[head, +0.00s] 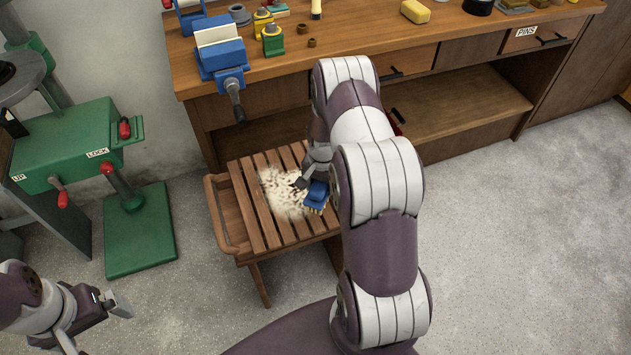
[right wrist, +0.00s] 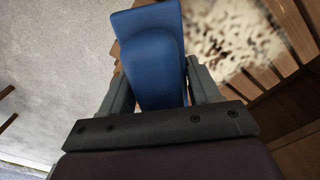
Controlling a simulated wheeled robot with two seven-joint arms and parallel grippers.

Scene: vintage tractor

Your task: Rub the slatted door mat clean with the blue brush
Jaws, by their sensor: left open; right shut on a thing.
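The slatted wooden door mat (head: 262,229) lies on a low wooden stand in front of the workbench. A pale, speckled patch of dirt (head: 282,192) covers its middle slats, and the patch also shows in the right wrist view (right wrist: 235,40). My right gripper (head: 308,183) is shut on the blue brush (head: 317,195), which is at the right side of the patch, bristles down. In the right wrist view the blue brush (right wrist: 150,60) sits between the fingers. Whether the bristles touch the slats I cannot tell. My left gripper (head: 98,318) is open and empty at the lower left, away from the mat.
The workbench (head: 365,35) behind holds a blue vise (head: 220,50), several small green and yellow items and a yellow block (head: 415,11). A green machine (head: 70,150) with red-tipped levers stands at the left. The floor at the right is clear.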

